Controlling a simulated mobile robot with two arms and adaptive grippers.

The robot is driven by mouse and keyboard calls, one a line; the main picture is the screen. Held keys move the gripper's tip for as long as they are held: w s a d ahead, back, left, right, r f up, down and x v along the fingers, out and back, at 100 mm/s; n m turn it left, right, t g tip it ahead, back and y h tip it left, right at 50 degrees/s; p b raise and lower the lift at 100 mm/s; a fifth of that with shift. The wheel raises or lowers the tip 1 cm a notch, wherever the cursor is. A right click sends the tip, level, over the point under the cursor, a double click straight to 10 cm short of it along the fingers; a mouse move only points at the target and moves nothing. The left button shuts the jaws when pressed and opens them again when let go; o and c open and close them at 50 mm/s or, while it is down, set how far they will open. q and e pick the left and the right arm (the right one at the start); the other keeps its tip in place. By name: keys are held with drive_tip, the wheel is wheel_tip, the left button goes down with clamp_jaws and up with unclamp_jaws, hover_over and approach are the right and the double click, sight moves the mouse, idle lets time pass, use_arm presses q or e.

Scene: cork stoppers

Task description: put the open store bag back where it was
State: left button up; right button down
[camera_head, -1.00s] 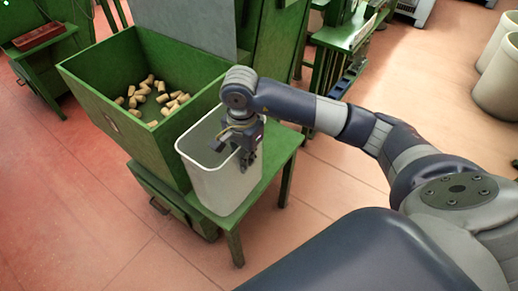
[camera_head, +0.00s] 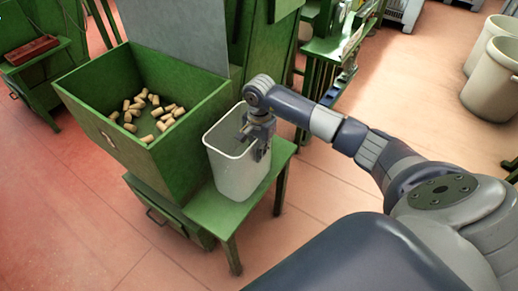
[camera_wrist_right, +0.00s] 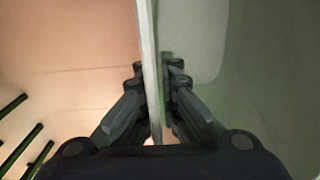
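A pale, open-topped container (camera_head: 236,176), which looks more like a rigid bin than a bag, is upright at the green stand (camera_head: 225,215), right of the green box. I cannot tell whether its base touches the stand. My right gripper (camera_head: 258,150) reaches down at its right rim. In the right wrist view the container's thin wall (camera_wrist_right: 150,50) runs between the two fingers of the gripper (camera_wrist_right: 157,85), which are closed on it. The container's inside bottom is hidden in the head view. My left gripper is not in view.
The green box (camera_head: 150,85) holds several corks (camera_head: 150,108) and stands close left of the container. Green machines are behind, and two large pale bins (camera_head: 490,80) are at the far right. Open reddish floor (camera_head: 95,215) lies in front.

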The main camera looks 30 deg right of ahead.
drive_tip(key=shift+f+b, duration=0.2)
drive_tip(key=shift+b, duration=0.1)
drive_tip(key=c, duration=1.8)
unclamp_jaws()
drive_tip(key=shift+r, duration=0.1)
wheel_tip(320, 180, up, 12)
drive_tip(key=shift+r+b, duration=0.15)
drive_tip(key=shift+b, duration=0.55)
